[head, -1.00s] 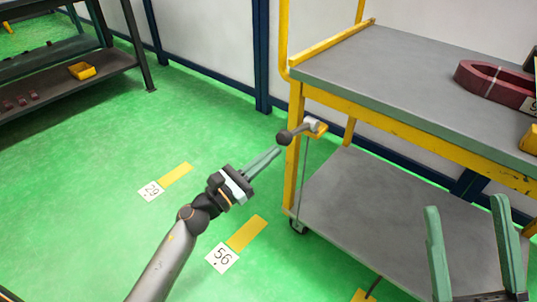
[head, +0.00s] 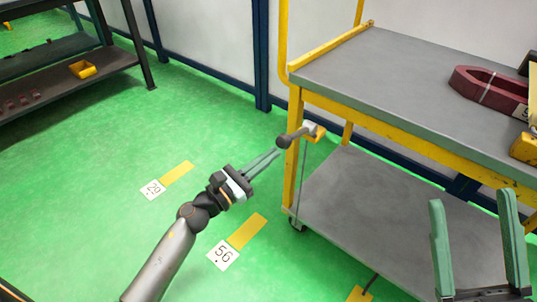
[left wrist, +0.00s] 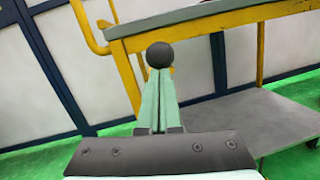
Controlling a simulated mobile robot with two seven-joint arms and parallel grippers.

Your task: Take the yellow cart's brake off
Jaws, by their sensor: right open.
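The yellow cart (head: 292,165) stands at the right with a grey top and a grey lower shelf. Its brake lever (head: 296,135) sticks out from a bracket on the near left post and ends in a dark ball knob (head: 283,142). The knob also shows in the left wrist view (left wrist: 160,55), just beyond my fingertips. My left gripper (head: 278,152) has its fingers close together, their tips right at the underside of the knob. Whether they touch it I cannot tell. My right gripper (head: 470,198) is open and empty in front of the lower shelf.
A dark red ring-shaped part (head: 490,88) and a yellow bin (head: 524,148) are on the cart top. A dark shelf rack (head: 110,66) with a small yellow bin (head: 82,69) stands at the far left. The green floor (head: 100,230) left of the cart is clear, with flat number markers.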

